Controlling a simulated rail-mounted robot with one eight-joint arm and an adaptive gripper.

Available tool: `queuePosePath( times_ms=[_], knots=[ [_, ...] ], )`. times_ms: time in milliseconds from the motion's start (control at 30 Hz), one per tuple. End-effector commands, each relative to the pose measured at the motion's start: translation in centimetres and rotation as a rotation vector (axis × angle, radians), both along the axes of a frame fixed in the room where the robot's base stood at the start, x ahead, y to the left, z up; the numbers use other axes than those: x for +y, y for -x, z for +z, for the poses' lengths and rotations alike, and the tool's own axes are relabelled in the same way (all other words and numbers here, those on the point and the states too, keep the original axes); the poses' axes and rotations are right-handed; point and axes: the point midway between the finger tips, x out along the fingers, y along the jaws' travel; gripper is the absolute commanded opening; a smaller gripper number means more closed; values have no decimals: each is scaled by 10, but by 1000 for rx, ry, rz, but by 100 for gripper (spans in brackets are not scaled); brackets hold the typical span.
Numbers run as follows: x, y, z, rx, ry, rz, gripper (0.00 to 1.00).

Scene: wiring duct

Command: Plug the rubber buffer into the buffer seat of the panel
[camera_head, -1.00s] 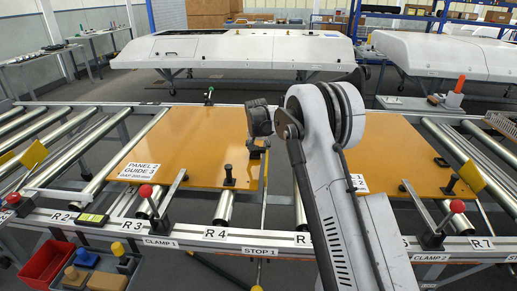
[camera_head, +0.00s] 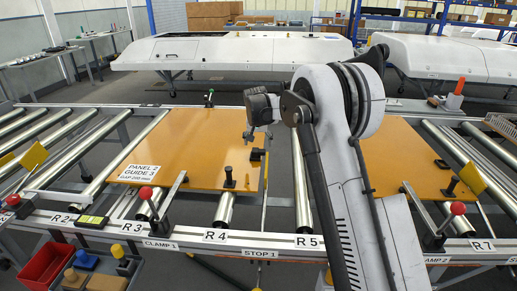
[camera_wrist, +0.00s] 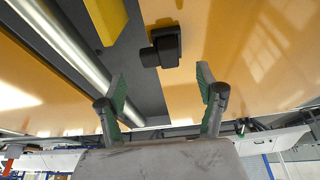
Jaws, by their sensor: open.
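A black fitting (camera_head: 257,153) sits at the right edge of the left orange panel (camera_head: 190,140). In the wrist view it is a black block (camera_wrist: 168,45) with a short round black end (camera_wrist: 149,57) pointing left over the dark gap beside the panel. I cannot tell where the buffer ends and the seat begins. My gripper (camera_head: 249,136) is above the fitting, apart from it. In the wrist view its two fingers (camera_wrist: 162,82) are spread, with nothing between them.
A black post (camera_head: 229,178) stands near the panel's front edge. Red-knobbed clamps (camera_head: 146,192) line the front rail. A second orange panel (camera_head: 405,160) lies right. A red bin (camera_head: 45,264) and a tray of small blue, yellow and black parts are at lower left. A yellow bar (camera_wrist: 106,20) shows in the wrist view.

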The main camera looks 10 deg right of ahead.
Motion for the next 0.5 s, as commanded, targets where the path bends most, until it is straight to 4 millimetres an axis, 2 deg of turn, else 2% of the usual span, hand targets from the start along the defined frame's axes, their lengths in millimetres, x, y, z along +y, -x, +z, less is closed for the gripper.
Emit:
queuePosePath(
  times_ms=[33,200,500],
  knots=[
    [1,4,10,0,0,0,69],
    [4,14,34,0,0,0,69],
    [6,20,50,0,0,0,69]
  ],
)
